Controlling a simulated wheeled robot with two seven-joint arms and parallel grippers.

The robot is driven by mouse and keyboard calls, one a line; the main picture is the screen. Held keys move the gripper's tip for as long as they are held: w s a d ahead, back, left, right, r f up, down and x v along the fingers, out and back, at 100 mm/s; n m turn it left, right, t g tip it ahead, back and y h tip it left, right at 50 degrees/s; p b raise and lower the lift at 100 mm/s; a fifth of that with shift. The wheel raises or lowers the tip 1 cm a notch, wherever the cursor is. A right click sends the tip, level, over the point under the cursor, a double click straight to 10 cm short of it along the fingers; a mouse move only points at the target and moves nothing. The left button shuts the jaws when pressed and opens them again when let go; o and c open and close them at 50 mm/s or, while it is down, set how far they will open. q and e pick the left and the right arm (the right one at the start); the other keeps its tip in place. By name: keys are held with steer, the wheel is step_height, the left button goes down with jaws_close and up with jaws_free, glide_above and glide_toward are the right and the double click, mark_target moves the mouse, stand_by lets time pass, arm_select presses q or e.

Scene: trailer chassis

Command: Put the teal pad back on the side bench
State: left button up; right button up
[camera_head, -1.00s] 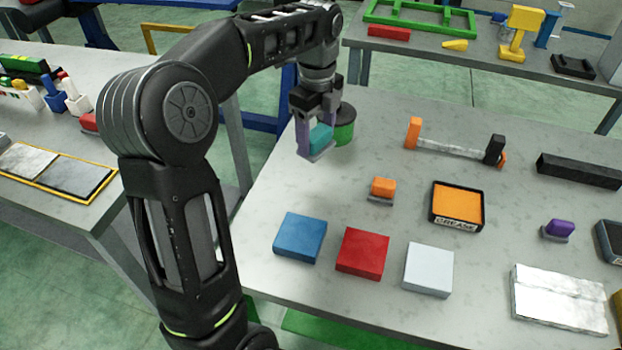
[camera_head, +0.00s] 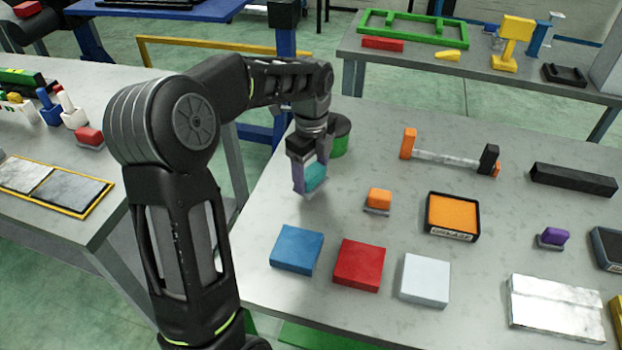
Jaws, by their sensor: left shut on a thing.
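The teal pad (camera_head: 316,175) is a small block between the fingers of my left gripper (camera_head: 311,181), over the far left part of the middle table (camera_head: 262,215). The gripper is shut on it; the near finger hides part of the pad. I cannot tell whether the pad touches the table. A side bench (camera_head: 110,205) stands at the left, with a red pad (camera_head: 88,136) near its right edge. My right gripper is not in view.
A green and black cylinder (camera_head: 340,135) stands just behind my left gripper. An orange pad (camera_head: 378,199), an orange tray (camera_head: 452,215), and blue (camera_head: 297,249), red (camera_head: 359,265) and white (camera_head: 425,279) blocks lie nearby. The side bench also holds a yellow-edged tray (camera_head: 96,207).

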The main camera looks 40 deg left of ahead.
mark_target(311, 170)
arm_select(q)
steer(key=shift+f, duration=1.15)
steer(key=shift+f, duration=0.1)
steer(key=o, duration=1.6)
steer(key=shift+f, duration=0.1)
step_height(311, 170, up, 12)
steer(key=shift+r, duration=0.25)
steer(key=shift+f, duration=0.1)
